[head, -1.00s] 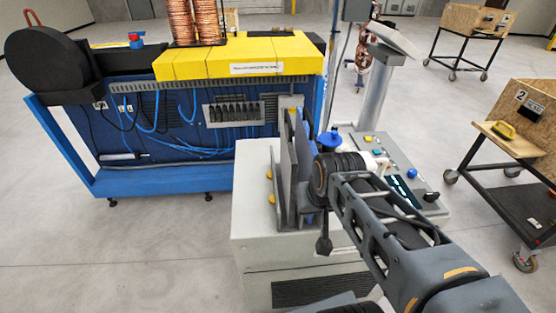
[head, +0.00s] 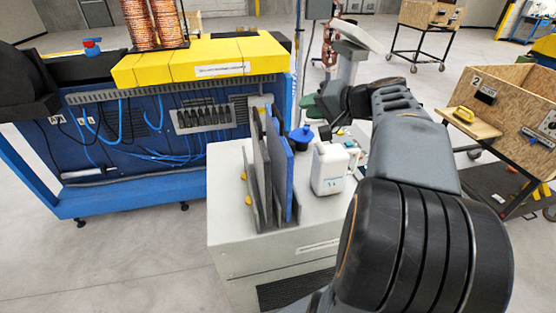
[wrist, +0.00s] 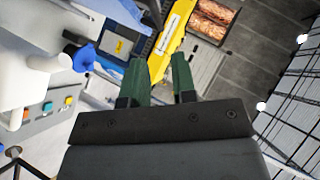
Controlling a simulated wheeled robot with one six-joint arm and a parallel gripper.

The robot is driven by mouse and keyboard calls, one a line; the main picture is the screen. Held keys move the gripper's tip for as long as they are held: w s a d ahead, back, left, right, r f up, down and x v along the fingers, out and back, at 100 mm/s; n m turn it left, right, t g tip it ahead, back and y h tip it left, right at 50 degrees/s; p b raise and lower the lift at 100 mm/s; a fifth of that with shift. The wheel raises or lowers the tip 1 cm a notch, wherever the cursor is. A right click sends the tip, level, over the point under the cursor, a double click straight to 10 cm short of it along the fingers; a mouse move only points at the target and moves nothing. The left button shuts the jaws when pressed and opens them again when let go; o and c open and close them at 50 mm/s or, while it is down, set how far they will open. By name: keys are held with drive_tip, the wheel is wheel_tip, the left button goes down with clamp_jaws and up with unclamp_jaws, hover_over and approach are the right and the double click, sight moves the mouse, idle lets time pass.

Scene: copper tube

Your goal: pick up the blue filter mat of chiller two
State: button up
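A blue filter mat (head: 279,165) stands upright on top of the light grey cabinet (head: 229,190) in the head view, at the right of dark grey upright plates (head: 259,165). No number that marks the cabinet as chiller two can be read. My gripper (wrist: 160,75) shows two green fingers in the wrist view, parted with nothing between them. In the head view my gripper is partly hidden by my arm, behind and right of the mat and apart from it.
A white jug (head: 330,170) stands right of the mat on the cabinet, with a blue knob (head: 301,137) behind it. A blue machine with a yellow top (head: 235,55) is at the left. A wooden crate (head: 510,105) on a cart is at the right.

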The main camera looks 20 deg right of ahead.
sight(277, 111)
drive_tip(key=shift+f+p+x, duration=0.2)
drive_tip(key=shift+p+x, duration=1.35)
drive_tip(key=shift+x, duration=4.1)
drive_tip(key=shift+s, duration=0.15)
clamp_jaws()
